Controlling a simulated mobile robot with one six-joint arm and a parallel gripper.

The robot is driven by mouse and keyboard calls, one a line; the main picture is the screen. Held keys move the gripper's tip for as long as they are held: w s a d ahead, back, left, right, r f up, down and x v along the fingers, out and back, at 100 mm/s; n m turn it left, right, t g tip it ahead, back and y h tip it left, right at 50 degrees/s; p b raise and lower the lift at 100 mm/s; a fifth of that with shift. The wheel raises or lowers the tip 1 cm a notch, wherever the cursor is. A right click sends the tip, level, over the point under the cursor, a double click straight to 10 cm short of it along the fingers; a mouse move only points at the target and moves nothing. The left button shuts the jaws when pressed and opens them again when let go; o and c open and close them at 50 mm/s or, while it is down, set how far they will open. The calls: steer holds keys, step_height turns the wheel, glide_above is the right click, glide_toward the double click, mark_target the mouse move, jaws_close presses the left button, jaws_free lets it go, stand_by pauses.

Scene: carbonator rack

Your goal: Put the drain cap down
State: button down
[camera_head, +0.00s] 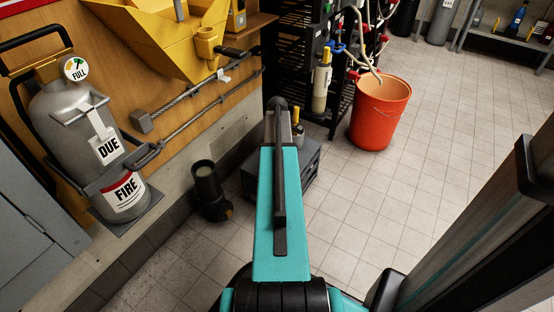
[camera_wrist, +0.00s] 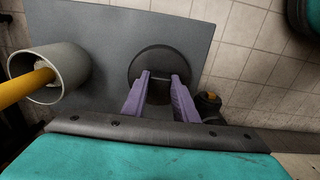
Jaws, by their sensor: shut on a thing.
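In the wrist view, my gripper (camera_wrist: 161,77) shows as two purple fingers shut on the drain cap (camera_wrist: 163,58), a dark round disc. The fingers grip a raised bar on its face. The cap is over the grey flat top (camera_wrist: 110,20) of a low box, near its right edge. I cannot tell whether the cap touches that top or hangs just above it. In the head view, my teal arm hides the gripper and the cap, and only part of the grey box (camera_head: 305,172) shows beside the arm.
A grey cup (camera_wrist: 72,62) with a yellow rod stands left of the cap. A black cylinder (camera_head: 208,190) stands on the floor left of the box. An orange bucket (camera_head: 378,115) and a black rack are behind. Tiled floor is clear to the right.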

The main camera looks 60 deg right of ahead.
steer(key=shift+f, duration=0.15)
steer(key=c, duration=1.4)
jaws_free()
step_height(320, 180, up, 12)
steer(key=p, duration=0.5)
